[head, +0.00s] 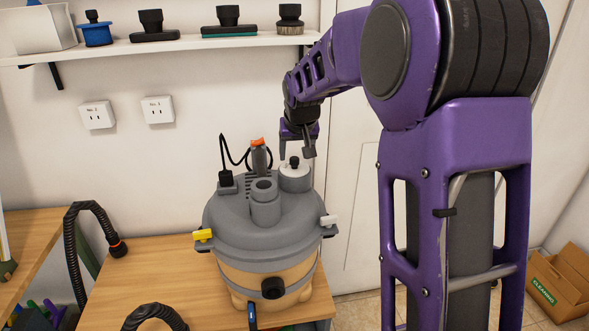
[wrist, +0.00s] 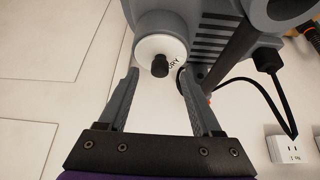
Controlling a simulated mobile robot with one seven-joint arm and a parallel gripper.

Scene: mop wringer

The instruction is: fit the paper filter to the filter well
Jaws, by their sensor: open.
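A white round piece with a black knob, seemingly the paper filter (wrist: 150,46), is lettered, apparently "DRY". In the head view the filter (head: 294,171) sits at the top of the grey raised well (head: 294,184) on the vacuum's lid. I cannot tell how deep or fully seated it is. My gripper (head: 301,148) is just above and beside it. In the wrist view my gripper (wrist: 160,78) is open, with its fingertips apart on either side of the filter's knob. Nothing is held between the fingers.
The grey and tan vacuum (head: 265,250) stands on a wooden table (head: 150,265). A grey upright handle with an orange top (head: 259,152) and a black cable are close to the well. A shelf (head: 160,45) above holds several attachments. A cardboard box (head: 562,283) lies at right.

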